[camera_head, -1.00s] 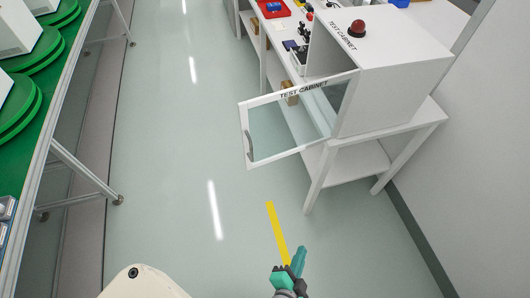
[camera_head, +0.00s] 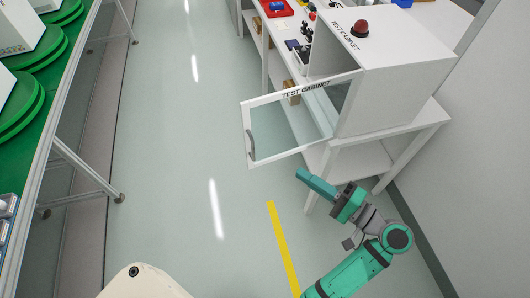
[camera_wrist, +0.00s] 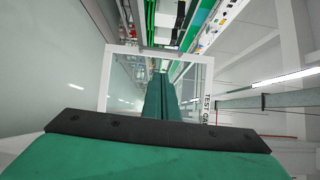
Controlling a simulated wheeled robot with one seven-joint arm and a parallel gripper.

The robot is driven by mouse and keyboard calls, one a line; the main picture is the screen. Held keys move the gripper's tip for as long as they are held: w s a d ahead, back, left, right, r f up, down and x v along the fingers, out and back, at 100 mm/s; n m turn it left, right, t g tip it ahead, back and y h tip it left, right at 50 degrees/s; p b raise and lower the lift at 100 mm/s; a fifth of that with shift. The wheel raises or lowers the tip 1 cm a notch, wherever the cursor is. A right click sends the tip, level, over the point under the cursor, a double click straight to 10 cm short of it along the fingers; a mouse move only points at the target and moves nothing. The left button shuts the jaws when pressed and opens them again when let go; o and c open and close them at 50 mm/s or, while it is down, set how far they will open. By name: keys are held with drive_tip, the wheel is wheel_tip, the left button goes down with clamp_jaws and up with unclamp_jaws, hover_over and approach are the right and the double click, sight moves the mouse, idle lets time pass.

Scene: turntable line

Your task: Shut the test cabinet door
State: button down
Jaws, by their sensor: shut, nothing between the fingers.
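The white test cabinet (camera_head: 400,88) stands on a white table at the right, with a red dome lamp (camera_head: 360,28) on top. Its glass door (camera_head: 249,122) is swung wide open into the aisle, with a white frame and a grey handle (camera_head: 251,143) near its free edge. My gripper (camera_head: 301,174) is shut and empty, just in front of and below the door in the head view. In the wrist view the shut fingers (camera_wrist: 160,82) point at the door frame (camera_wrist: 103,92), overlapping the glass. I cannot tell whether they touch it.
White table legs (camera_head: 318,182) stand close to my gripper. A green turntable line (camera_head: 65,95) runs along the left. The aisle floor (camera_head: 165,150) between is clear, with a yellow stripe (camera_head: 283,245). A red bin (camera_head: 275,8) and small parts lie on the bench behind the cabinet.

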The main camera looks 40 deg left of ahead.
drive_tip(key=s+a+r+n+g, duration=0.1)
drive_tip(key=a, duration=1.2)
drive_tip(key=shift+r+g, duration=0.3)
drive_tip(key=shift+r, duration=0.05)
